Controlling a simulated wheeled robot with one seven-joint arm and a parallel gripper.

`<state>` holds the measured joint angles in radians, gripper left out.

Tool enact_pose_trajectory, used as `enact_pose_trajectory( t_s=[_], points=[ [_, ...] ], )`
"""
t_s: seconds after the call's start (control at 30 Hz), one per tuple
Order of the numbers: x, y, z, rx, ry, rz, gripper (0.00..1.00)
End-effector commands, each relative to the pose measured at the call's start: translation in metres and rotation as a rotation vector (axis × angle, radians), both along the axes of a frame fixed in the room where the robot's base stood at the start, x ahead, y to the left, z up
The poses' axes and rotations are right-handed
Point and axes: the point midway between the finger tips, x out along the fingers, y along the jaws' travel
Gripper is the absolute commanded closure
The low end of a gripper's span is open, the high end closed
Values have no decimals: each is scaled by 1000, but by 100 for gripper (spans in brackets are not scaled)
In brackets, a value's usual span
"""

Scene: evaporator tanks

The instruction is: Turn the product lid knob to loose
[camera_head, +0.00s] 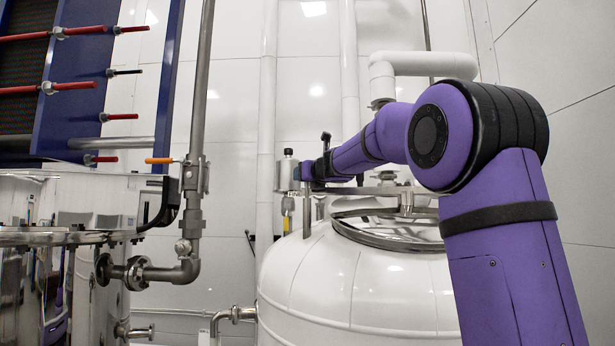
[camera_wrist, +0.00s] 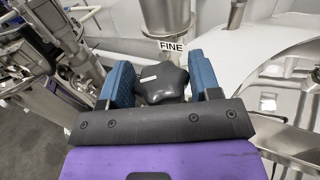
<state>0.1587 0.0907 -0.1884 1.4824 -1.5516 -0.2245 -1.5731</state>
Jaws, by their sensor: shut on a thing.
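In the wrist view, a dark grey star-shaped knob (camera_wrist: 163,84) sits between the blue fingers of my gripper (camera_wrist: 165,85). The gripper is shut on this knob. A white label reading "FINE" (camera_wrist: 171,46) is just beyond the knob, below a metal cylinder (camera_wrist: 166,15). In the head view, my purple arm reaches left over the white tank (camera_head: 340,285), and its end is at the metal canister (camera_head: 287,172). The knob and fingertips cannot be made out there. The tank's round metal-rimmed lid (camera_head: 395,232) is partly hidden behind my arm.
A polished steel tank (camera_head: 75,210) and a vertical steel pipe (camera_head: 198,110) with an orange-handled valve (camera_head: 160,160) stand at the left. A white bent pipe (camera_head: 425,64) rises behind my arm. In the wrist view, metal pipework (camera_wrist: 45,50) is close at the left.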

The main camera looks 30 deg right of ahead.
Motion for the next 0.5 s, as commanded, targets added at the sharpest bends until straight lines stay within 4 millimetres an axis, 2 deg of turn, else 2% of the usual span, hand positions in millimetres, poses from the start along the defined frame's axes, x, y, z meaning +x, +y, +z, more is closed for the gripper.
enact_pose_trajectory(
  t_s=[0.5],
  points=[
    [0,-2,1,-1,-1,327,66]
  ],
)
